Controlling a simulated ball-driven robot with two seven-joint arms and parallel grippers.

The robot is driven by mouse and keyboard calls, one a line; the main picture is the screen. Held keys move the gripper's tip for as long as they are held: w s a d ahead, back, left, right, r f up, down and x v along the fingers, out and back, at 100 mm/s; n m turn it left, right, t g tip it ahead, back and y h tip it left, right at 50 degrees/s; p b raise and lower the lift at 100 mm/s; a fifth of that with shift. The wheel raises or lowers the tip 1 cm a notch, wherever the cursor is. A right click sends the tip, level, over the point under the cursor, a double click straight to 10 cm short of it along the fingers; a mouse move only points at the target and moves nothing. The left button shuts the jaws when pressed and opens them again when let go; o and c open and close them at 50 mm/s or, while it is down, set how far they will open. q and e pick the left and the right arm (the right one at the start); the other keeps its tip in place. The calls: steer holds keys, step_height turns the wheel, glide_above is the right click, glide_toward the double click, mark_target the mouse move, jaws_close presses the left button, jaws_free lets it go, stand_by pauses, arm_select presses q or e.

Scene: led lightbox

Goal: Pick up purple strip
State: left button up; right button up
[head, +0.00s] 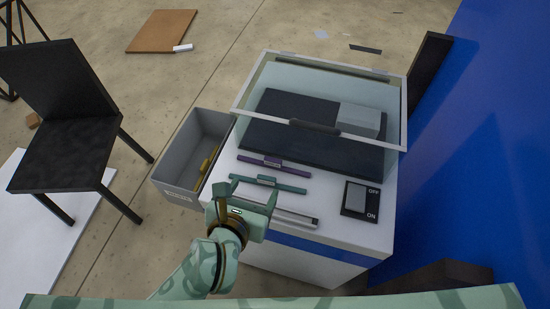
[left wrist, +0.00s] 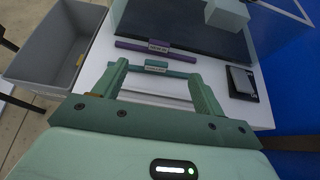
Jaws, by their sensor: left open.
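The purple strip (head: 273,165) lies on the white top of the lightbox, just in front of the dark panel. It also shows in the left wrist view (left wrist: 180,51), beyond my fingertips. A teal strip (head: 268,184) lies parallel to it, nearer to me. My left gripper (head: 252,188) is open. In the left wrist view its two fingers (left wrist: 158,66) reach to either side of the teal strip's label, short of the purple strip, with nothing held. Whether the fingers touch the teal strip cannot be told. My right gripper is not seen.
A silver strip (head: 292,217) lies nearest the front edge. An ON/OFF switch (head: 360,200) is at right. A raised clear lid (head: 318,125) stands over the dark panel and grey block (head: 358,119). A grey bin (head: 172,168) holding a yellow item stands left. A blue wall is right.

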arm_select(q)
steer(key=b, duration=0.1)
glide_toward(273, 161)
steer(key=x, duration=0.1)
steer(key=b+x, duration=0.1)
steer(key=x, duration=0.1)
steer(key=shift+w+r, duration=0.2)
steer(key=shift+w, duration=0.1)
steer(key=shift+w+d, duration=0.1)
steer(key=shift+w, duration=0.1)
steer(key=b+x, duration=0.1)
steer(key=x, duration=0.1)
steer(key=f+b+x, duration=0.1)
steer(key=x, duration=0.1)
steer(key=shift+f, duration=0.15)
steer(key=shift+w+d, duration=0.1)
steer(key=shift+w, duration=0.3)
steer(key=c, duration=1.1)
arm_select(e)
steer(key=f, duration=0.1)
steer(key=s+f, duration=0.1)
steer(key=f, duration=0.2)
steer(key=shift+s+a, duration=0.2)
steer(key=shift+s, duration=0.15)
